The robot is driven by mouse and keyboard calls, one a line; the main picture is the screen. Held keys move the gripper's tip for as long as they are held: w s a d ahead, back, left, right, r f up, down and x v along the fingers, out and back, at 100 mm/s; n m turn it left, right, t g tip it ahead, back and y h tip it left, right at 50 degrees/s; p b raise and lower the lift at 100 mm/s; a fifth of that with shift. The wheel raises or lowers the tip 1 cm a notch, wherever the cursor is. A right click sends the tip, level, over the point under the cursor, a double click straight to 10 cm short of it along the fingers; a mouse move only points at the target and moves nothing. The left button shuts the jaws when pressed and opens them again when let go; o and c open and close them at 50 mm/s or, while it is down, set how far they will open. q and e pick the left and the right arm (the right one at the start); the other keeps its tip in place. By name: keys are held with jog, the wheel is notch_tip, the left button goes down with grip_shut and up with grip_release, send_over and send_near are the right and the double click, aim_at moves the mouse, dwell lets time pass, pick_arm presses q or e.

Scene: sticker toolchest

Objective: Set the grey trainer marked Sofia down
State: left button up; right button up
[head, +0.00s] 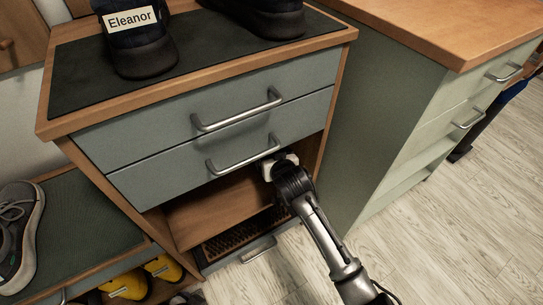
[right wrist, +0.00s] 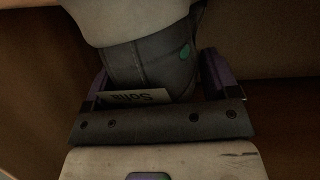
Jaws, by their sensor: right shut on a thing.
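The grey trainer (right wrist: 160,62) marked Sofia shows in the right wrist view, dark grey with a pale sole and a green dot. Its white Sofia label (right wrist: 148,97) appears upside down. My right gripper (right wrist: 155,88) is shut on the trainer, with a finger on either side. In the head view my right gripper (head: 274,166) reaches into the open wooden compartment (head: 212,215) below the two grey drawers. The trainer is hidden there by the drawer front and the gripper. I cannot tell whether it touches the shelf. My left gripper is not in view.
Dark shoes, one labelled Eleanor (head: 131,18), stand on the chest top (head: 215,65). Drawer handles (head: 243,155) jut out just above my right gripper. Another grey trainer (head: 20,238) stands at left, above yellow shoes (head: 128,284). A green cabinet (head: 390,130) stands close on the right.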

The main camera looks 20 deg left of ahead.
jog(key=o, duration=1.4)
jog(key=shift+s+d+r, duration=0.1)
jog(key=shift+r, duration=0.05)
jog(key=p+v, duration=0.7)
jog(key=v, duration=0.4)
jog(key=shift+s+d, duration=0.2)
